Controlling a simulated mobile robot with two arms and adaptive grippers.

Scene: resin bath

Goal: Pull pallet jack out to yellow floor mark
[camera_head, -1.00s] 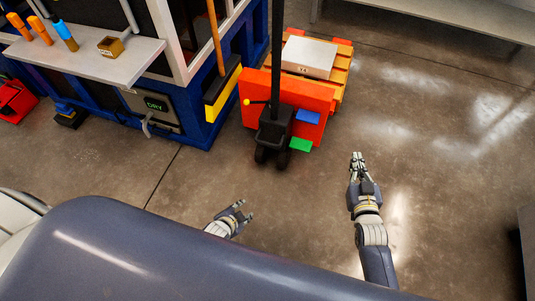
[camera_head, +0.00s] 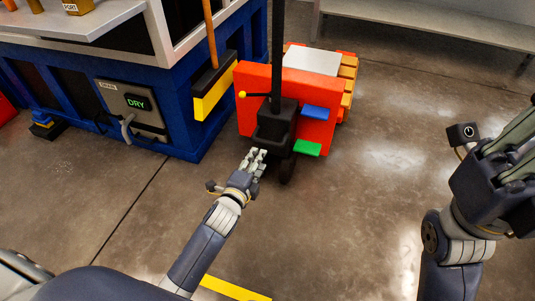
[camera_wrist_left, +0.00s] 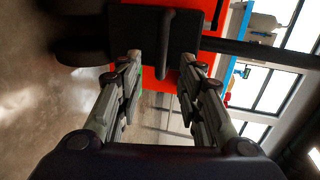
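The pallet jack (camera_head: 253,88) has an orange-red body, a black upright mast and a black base block (camera_head: 276,128) with wheels. It stands beside the blue machine with a loaded wooden pallet (camera_head: 348,78) behind it. My left gripper (camera_head: 256,156) is just in front of the black base block. In the left wrist view its two fingers (camera_wrist_left: 158,80) are apart, with the jack's black bar ahead and nothing clearly between the fingertips. My right gripper (camera_head: 510,160) is raised at the right edge, large and partly cut off. A yellow floor mark (camera_head: 235,289) shows at the bottom.
The blue machine (camera_head: 190,130) with a DRY panel (camera_head: 138,103) stands left of the jack. A grey bench (camera_head: 430,22) is at the back. The floor right of the jack is clear.

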